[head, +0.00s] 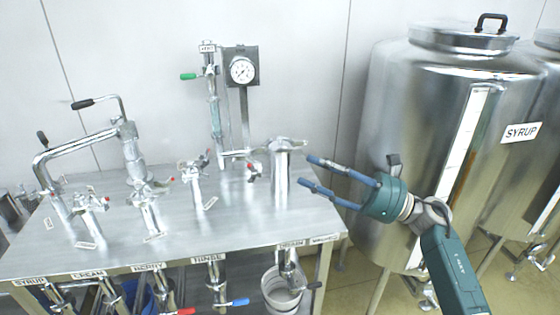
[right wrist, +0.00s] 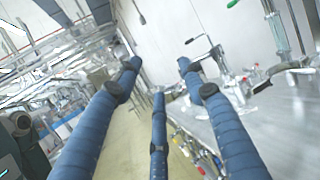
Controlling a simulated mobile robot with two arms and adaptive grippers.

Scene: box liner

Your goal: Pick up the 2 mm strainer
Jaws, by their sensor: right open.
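My right gripper (head: 307,171) comes in from the right in the head view. Its blue fingers are spread and empty, with tips just right of a shiny upright metal cylinder (head: 281,178) with a wider top, at the table's right end. I cannot tell whether they touch it. In the right wrist view the blue fingers (right wrist: 158,75) are apart with nothing between them. No label that I can read says 2 mm, so I cannot tell which piece is the strainer. My left gripper is not in view.
The steel table (head: 110,235) carries several valves and pipes. A pressure gauge (head: 243,70) stands at its back. A large steel syrup tank (head: 400,120) stands to the right, close behind my right gripper. A bucket (head: 280,290) is below the table's right end.

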